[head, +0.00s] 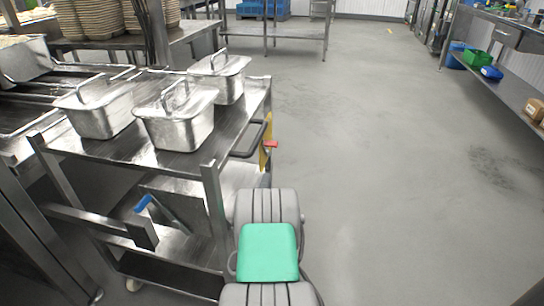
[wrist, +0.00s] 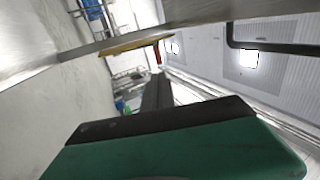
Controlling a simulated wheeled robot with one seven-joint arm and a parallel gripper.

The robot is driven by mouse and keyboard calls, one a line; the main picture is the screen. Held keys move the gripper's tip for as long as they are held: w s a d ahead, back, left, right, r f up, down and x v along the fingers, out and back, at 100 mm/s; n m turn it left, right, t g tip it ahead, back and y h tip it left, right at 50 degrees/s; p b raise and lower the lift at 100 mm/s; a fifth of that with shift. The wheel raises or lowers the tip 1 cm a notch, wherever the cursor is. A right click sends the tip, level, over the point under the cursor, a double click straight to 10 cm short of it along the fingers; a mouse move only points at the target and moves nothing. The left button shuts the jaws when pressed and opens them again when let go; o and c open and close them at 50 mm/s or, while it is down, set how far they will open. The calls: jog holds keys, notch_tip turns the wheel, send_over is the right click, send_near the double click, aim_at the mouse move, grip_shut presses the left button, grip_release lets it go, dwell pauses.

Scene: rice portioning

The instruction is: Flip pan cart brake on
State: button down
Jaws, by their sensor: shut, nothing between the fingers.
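The pan cart (head: 110,150) is a steel trolley at the left of the head view. At its right end are a yellow plate (head: 265,157) and a small red lever (head: 271,143) that sticks out to the right. In the wrist view the yellow plate (wrist: 130,44) and the red lever (wrist: 157,53) show near the top centre. My gripper (wrist: 157,82) is shut and empty, its dark fingers pointing toward the lever, with a gap between them in the picture. I cannot tell the true distance. In the head view my arm is just below the lever, and the fingers are not seen.
Three lidded steel pans (head: 177,118) stand on the cart top. A dark handle (head: 252,139) juts from the cart end beside the plate. A blue-tipped part (head: 143,203) shows lower on the cart. Open floor (head: 390,190) lies to the right, with a steel bench (head: 505,80) beyond.

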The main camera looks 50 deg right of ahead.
aim_at(275, 146)
jog(key=x, duration=1)
jog(key=shift+s+r+p, duration=0.15)
jog(key=shift+p, duration=0.15)
